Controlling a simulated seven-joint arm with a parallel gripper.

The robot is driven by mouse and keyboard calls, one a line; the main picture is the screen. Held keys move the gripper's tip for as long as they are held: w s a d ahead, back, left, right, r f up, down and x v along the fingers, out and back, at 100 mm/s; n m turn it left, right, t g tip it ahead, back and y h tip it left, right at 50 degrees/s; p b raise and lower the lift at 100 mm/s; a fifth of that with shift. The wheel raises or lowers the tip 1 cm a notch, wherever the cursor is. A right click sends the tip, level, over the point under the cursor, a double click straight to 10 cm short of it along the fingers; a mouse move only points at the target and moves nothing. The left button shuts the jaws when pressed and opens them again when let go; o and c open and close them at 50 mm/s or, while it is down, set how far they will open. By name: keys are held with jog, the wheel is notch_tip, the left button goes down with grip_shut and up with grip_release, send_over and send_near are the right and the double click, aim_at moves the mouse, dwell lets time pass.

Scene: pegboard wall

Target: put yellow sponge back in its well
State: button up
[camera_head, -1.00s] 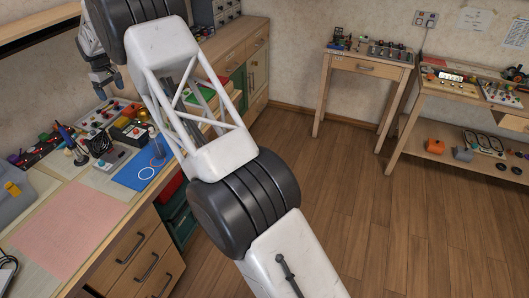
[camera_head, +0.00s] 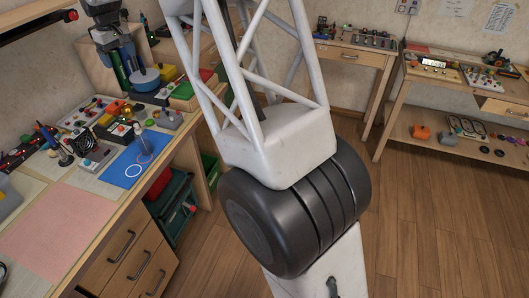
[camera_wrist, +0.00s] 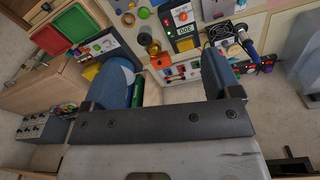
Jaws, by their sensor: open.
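My gripper (camera_head: 128,66) is at the upper left of the head view, above the far part of the workbench. In the wrist view its two blue-grey fingers stand wide apart, with nothing between them (camera_wrist: 168,66). A yellow block (camera_wrist: 92,71) shows in the wrist view left of the left finger, beside a small panel of parts. A yellow item (camera_head: 168,73) also shows in the head view, just right of my gripper. I cannot tell for sure that either is the sponge. I cannot make out its well.
The bench holds a blue mat (camera_head: 112,176) with ring marks, a pink sheet (camera_head: 60,222) and several cluttered panels. Red (camera_wrist: 76,23) and green (camera_wrist: 46,40) trays show in the wrist view. Side tables stand at the back right; the floor between is clear.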

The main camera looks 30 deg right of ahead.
jog(key=s+d+r+m, duration=0.1)
jog(key=s+d+r, duration=0.3)
jog(key=s, duration=0.5)
jog(key=s+d+r+m+t, duration=0.1)
jog(key=s+d, duration=0.5)
jog(key=s, duration=0.4)
jog(key=s+d+r+m, duration=0.1)
jog(key=s+d+r, duration=0.3)
jog(key=s, duration=0.5)
jog(key=s+d+f+m, duration=0.1)
jog(key=s+d+f, duration=0.2)
jog(key=s, duration=0.7)
jog(key=s+d+f+m, duration=0.1)
jog(key=s+d+f, duration=0.1)
jog(key=s, duration=0.8)
jog(key=s+d+f+m, duration=0.1)
jog(key=s+d+f, duration=0.2)
jog(key=s, duration=0.7)
notch_tip(320, 180, down, 2)
jog(key=shift+s+d+f+m+t, duration=0.1)
jog(key=shift+s+d+m+t, duration=0.2)
jog(key=shift+s+t, duration=0.1)
